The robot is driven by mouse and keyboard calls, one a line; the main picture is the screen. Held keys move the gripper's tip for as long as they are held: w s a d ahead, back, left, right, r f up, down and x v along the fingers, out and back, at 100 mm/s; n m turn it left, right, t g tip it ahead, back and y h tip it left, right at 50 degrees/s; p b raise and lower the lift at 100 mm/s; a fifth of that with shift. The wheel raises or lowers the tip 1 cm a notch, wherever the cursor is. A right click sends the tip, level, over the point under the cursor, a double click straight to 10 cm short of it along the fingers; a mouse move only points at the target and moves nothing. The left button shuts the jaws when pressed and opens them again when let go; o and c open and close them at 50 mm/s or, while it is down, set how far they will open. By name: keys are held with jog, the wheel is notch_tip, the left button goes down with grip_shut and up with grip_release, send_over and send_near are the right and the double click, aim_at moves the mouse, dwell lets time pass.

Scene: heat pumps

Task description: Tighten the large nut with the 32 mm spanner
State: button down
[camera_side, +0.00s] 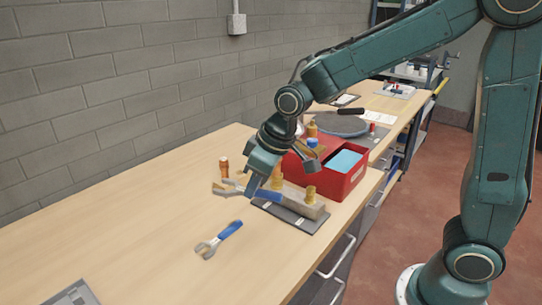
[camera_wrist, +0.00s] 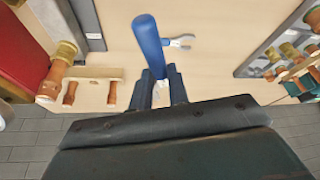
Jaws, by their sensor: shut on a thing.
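My gripper (camera_side: 252,192) is shut on a blue-handled spanner and holds it above the table, beside the fitting block. The held spanner's grey jaw (camera_side: 226,189) points left in the side view; its blue handle (camera_wrist: 149,42) rises between the fingers (camera_wrist: 160,85) in the wrist view. A second blue-handled spanner (camera_side: 220,239) lies on the bare table; its head shows in the wrist view (camera_wrist: 182,41). A block with brass fittings (camera_side: 311,194) stands on a dark plate (camera_side: 303,223), partly hidden by my gripper. I cannot tell which fitting is the large nut, nor read spanner sizes.
A red box (camera_side: 350,184) with a light blue item inside stands behind the block. A copper and brass fitting (camera_side: 224,167) stands left of my gripper. A wooden rack with copper pieces (camera_wrist: 100,73) shows in the wrist view. The table's left front is mostly clear.

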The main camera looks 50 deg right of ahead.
jog(key=d+f+m+g+h, duration=0.2)
jog(key=d+m+h, duration=0.3)
jog(key=m, duration=1.1)
jog(key=shift+w+d, duration=0.45)
jog(key=shift+d, duration=0.15)
jog(key=shift+f, duration=0.25)
jog(key=shift+d+x, duration=0.15)
jog(key=shift+x, duration=1.1)
jog(key=shift+d+x, duration=0.1)
jog(key=shift+x, duration=1.2)
jog(key=shift+w+d+r, duration=0.1)
jog(key=shift+w+d, duration=0.3)
jog(key=shift+d, duration=0.2)
jog(key=shift+w+d+r, duration=0.1)
jog(key=shift+w+d, duration=0.3)
jog(key=shift+d, duration=0.15)
jog(key=shift+w, duration=0.1)
